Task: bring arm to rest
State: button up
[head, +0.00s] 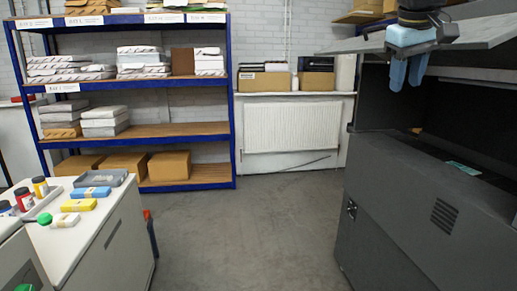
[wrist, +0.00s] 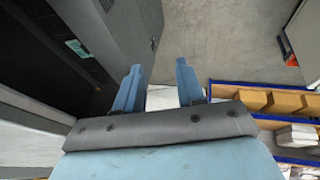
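My gripper (head: 406,73) hangs at the upper right of the head view, fingers pointing down, in front of the open upper part of a large dark grey machine (head: 410,215). In the wrist view my gripper (wrist: 160,85) shows two blue fingers standing apart. The upper part of my arm is cut off by the top edge of the head view.
A raised grey panel (head: 460,36) of the machine is close to my gripper. A blue shelf rack (head: 232,110) with paper packs and boxes stands at the back left. A white cabinet (head: 115,225) with bottles and small boxes is front left. The middle floor (head: 240,235) is clear.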

jog(key=s+a+f, duration=0.2)
jog(key=s+f, duration=0.2)
jog(key=f, duration=0.3)
jog(key=s+a+f+m+y, duration=0.1)
jog(key=s+a+f, duration=0.2)
jog(key=f, duration=0.4)
jog(key=s+a+f+m+t+y, duration=0.1)
jog(key=s+a+f, duration=0.1)
jog(key=s+f, duration=0.4)
notch_tip(320, 180, down, 2)
jog(key=shift+a, duration=0.2)
jog(key=shift+s, duration=0.1)
jog(key=shift+d, duration=0.1)
